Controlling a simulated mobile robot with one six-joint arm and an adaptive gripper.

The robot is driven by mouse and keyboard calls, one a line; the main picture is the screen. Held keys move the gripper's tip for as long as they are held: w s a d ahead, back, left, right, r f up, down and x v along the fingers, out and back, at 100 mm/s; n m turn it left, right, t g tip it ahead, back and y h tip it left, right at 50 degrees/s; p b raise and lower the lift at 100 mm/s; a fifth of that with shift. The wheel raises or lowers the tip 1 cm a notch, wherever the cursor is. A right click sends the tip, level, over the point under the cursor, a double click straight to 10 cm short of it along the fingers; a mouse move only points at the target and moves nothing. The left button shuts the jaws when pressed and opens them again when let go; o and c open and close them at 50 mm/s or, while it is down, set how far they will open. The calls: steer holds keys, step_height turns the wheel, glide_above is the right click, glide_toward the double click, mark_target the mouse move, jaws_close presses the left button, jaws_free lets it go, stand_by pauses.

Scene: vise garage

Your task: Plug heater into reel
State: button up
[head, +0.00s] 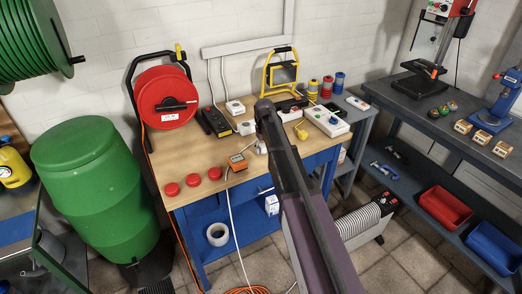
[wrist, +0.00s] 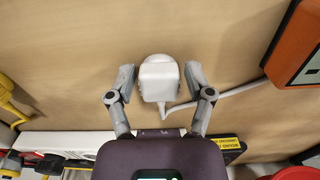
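The cable reel (head: 167,97) is red with a black stand and stands at the back left of the wooden workbench. The heater (head: 360,221), white and ribbed, stands on the floor right of the bench. A white plug (wrist: 160,78) with a white cord (wrist: 215,94) lies on the bench top. My gripper (wrist: 160,74) is open, with one finger on each side of the plug and a narrow gap showing at each side. In the head view my arm hides most of the gripper, and the plug (head: 262,147) shows only in part. The reel's sockets cannot be made out.
An orange box (head: 238,162) lies close to the plug, and it also shows in the wrist view (wrist: 296,45). Red knobs (head: 193,180) line the front left edge.

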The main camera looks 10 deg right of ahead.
mark_target(264, 147)
steer(key=c, duration=0.5)
steer(key=shift+r, duration=0.1)
step_height(264, 147, up, 3)
steer(key=p, duration=0.3)
steer(key=shift+r+p, duration=0.2)
steer(key=shift+p, duration=0.1)
steer(key=s+r+p, duration=0.1)
steer(key=s, duration=1.5)
steer(key=shift+r, duration=0.2)
steer(key=shift+a, duration=0.1)
steer(key=shift+a, duration=0.1)
